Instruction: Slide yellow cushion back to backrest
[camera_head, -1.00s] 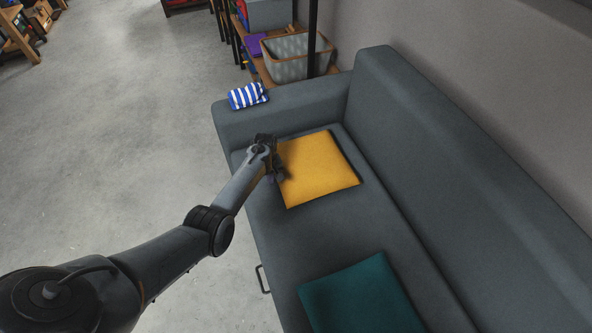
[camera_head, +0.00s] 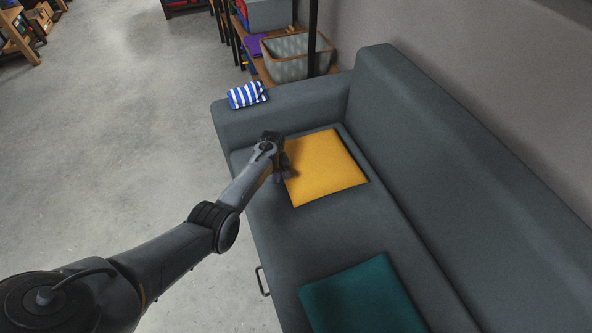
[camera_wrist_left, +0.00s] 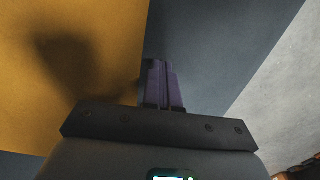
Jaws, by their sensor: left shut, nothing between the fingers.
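The yellow cushion (camera_head: 328,167) lies flat on the seat of the grey sofa (camera_head: 340,233). A strip of bare seat lies between its far edge and the backrest (camera_head: 450,160). My left gripper (camera_head: 283,174) is shut and empty at the cushion's front edge, the side away from the backrest. In the left wrist view the closed fingers (camera_wrist_left: 161,84) point down over the grey seat, just beside the yellow cushion (camera_wrist_left: 90,50). Whether they touch the cushion's edge I cannot tell. My right gripper is not in view.
A teal cushion (camera_head: 362,298) lies nearer on the seat. A blue-and-white striped cloth item (camera_head: 247,95) rests on the sofa's armrest (camera_head: 290,107). A shelf with a grey basket (camera_head: 290,62) stands behind the armrest. The floor (camera_head: 120,130) left of the sofa is clear.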

